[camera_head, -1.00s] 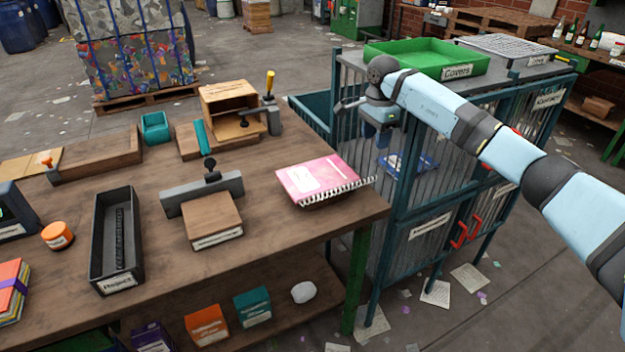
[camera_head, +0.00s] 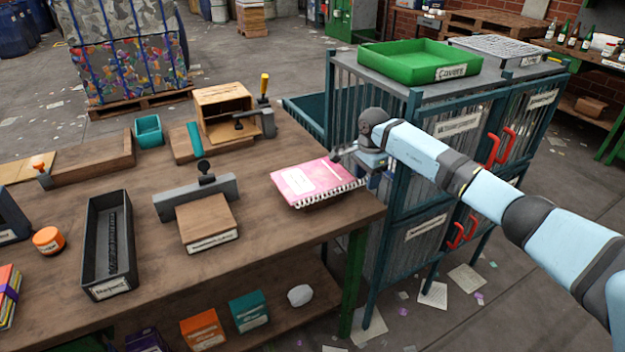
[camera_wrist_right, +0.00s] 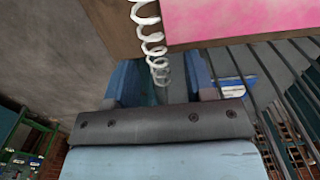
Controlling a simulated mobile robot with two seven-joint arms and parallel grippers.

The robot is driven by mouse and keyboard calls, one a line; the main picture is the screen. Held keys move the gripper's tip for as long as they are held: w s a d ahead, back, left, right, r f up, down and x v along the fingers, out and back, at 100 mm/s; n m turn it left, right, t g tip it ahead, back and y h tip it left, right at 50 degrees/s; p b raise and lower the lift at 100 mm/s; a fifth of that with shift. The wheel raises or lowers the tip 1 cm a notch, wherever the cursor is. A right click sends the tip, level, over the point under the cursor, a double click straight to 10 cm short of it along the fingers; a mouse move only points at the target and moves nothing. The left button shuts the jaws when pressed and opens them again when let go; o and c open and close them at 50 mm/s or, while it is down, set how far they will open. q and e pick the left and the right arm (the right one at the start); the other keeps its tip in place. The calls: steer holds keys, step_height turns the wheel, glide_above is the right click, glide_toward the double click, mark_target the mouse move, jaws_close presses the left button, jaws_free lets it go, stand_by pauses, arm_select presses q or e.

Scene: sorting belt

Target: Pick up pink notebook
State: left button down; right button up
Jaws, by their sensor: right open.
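The pink notebook (camera_head: 312,180) lies on the wooden table near its right edge, its white spiral binding along the near side. My right gripper (camera_head: 345,153) is at the notebook's right end, close to its far right corner; whether it touches cannot be told. In the right wrist view, the pink cover (camera_wrist_right: 240,18) fills the upper right, and the spiral (camera_wrist_right: 152,45) runs down toward the space between the two blue fingers (camera_wrist_right: 158,80). The right gripper is open, with nothing clearly held. My left gripper is not in view.
A wooden block with a grey clamp (camera_head: 207,220) stands left of the notebook on the table (camera_head: 270,255). A black tray (camera_head: 108,245) lies farther left. The teal cage (camera_head: 400,215), topped by a green tray (camera_head: 420,62), stands close to the table's right side.

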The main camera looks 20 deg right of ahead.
steer(key=shift+r, duration=0.1)
jaws_close()
